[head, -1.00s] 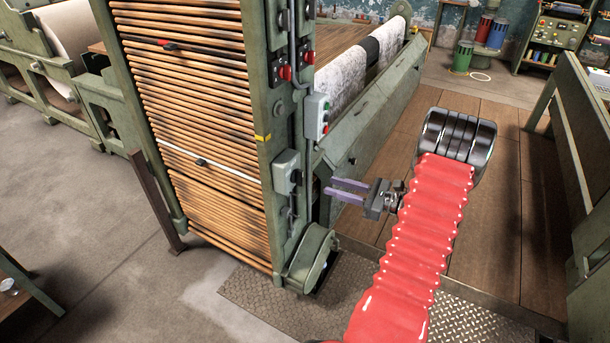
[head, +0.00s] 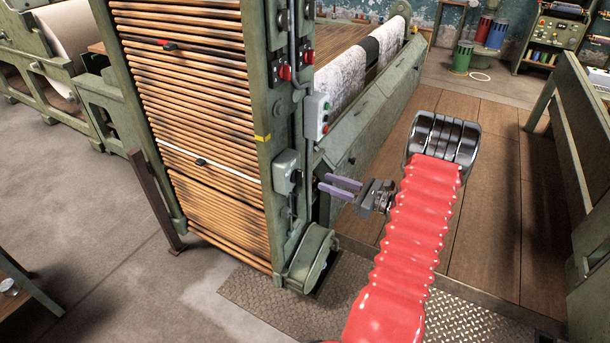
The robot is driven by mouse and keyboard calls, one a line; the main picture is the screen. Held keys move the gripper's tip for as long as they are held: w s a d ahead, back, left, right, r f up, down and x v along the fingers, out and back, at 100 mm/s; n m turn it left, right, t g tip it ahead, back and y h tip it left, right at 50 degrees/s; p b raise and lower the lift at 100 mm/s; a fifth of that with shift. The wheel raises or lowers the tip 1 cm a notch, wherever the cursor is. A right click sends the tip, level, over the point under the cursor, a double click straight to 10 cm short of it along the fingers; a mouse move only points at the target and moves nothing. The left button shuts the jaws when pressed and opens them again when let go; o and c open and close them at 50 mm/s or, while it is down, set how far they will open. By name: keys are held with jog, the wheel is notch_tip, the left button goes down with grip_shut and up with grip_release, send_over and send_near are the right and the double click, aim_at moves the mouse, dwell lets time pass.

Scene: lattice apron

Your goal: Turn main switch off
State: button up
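A grey switch box (head: 287,172) with a dark knob (head: 296,177) on its right side is mounted low on the green machine post. It looks like the main switch, but I can read no label and cannot tell the knob's position. My gripper (head: 322,182) is just right of this box in the picture, pointing left at about the knob's height. Its two purple fingers are apart with nothing between them. A gap shows between the fingertips and the knob. My red-sleeved arm covers part of the wooden platform.
Above is a push-button box (head: 318,115) with green and red buttons. Higher up are red knobs (head: 285,72). A conduit runs down the post. A green rounded housing (head: 312,257) juts out below. The wooden platform (head: 490,220) on the right is clear.

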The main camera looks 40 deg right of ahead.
aim_at(302, 173)
jog(key=x, duration=0.9)
jog(key=shift+w+f, duration=0.1)
grip_shut()
